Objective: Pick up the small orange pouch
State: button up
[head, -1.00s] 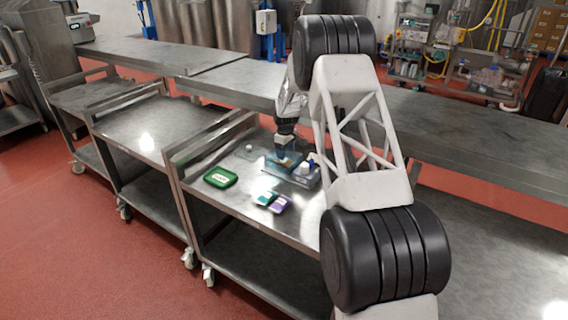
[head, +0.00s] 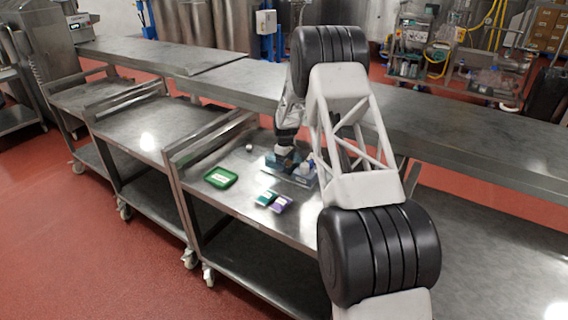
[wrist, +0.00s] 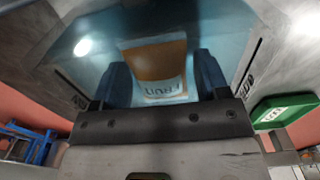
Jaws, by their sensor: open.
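The small orange pouch (wrist: 158,62) shows in the wrist view, with a white lower band lettered "FRUIT". It lies in a clear bluish bin (head: 302,180), between the two blue fingers of my gripper (wrist: 163,78). The fingers are open, one on each side of the pouch; I cannot tell whether either touches it. In the head view my gripper (head: 284,160) is down at the bin, and the pouch is hidden there.
A green pouch or tray (head: 220,178) lies left of the bin on the steel cart (head: 240,205). A teal pack (head: 266,198) and a purple pack (head: 281,203) lie in front. A small round item (head: 249,147) sits behind. Bottles (head: 307,165) stand at the bin's right.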

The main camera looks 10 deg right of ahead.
jog(key=c, duration=0.8)
jog(key=shift+o, duration=0.2)
jog(key=shift+r, duration=0.1)
jog(key=shift+r, duration=4.95)
